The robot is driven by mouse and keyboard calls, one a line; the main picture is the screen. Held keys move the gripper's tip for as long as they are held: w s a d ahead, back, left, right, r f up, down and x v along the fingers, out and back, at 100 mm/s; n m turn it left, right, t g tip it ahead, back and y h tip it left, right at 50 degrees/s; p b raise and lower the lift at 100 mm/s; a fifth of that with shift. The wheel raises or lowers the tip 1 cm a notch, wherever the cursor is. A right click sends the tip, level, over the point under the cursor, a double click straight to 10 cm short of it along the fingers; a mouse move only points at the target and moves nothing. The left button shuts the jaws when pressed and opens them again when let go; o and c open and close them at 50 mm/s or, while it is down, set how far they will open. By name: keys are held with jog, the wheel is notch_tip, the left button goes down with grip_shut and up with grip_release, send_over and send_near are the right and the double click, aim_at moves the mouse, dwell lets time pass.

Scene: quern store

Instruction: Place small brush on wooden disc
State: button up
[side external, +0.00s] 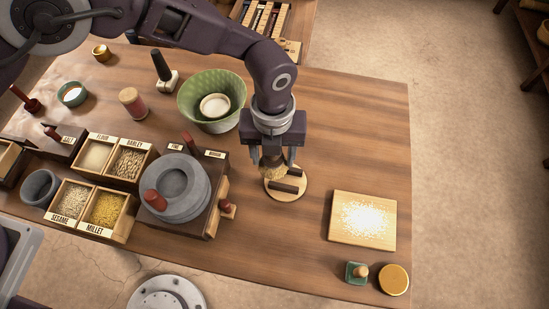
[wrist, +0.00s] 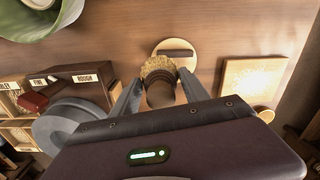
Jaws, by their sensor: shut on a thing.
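My gripper (side external: 278,165) is shut on the small brush (side external: 270,164), which has tan bristles and a dark handle. In the wrist view the brush (wrist: 158,70) sits between the two fingers (wrist: 158,95), bristles toward the far side. The pale round wooden disc (side external: 300,190), with dark strips across it, lies on the table just below the gripper. In the wrist view the disc (wrist: 187,46) shows just beyond the bristles, partly hidden by them. The brush overlaps the disc in the side view; I cannot tell whether they touch.
A grey stone quern (side external: 180,180) on a dark box stands left of the disc. A green bowl (side external: 230,85) stands behind. A square board (side external: 338,238) with pale grains lies at right, near a green jar (side external: 356,273) and a round lid (side external: 394,280). The table's right-rear area is clear.

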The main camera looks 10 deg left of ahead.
aim_at(273, 163)
jog(key=shift+f, duration=1.1)
jog(key=shift+f, duration=0.1)
jog(key=shift+f, duration=0.4)
jog(key=shift+f, duration=0.1)
jog(key=o, duration=1.4)
notch_tip(273, 163, up, 13)
jog(key=shift+r, duration=0.15)
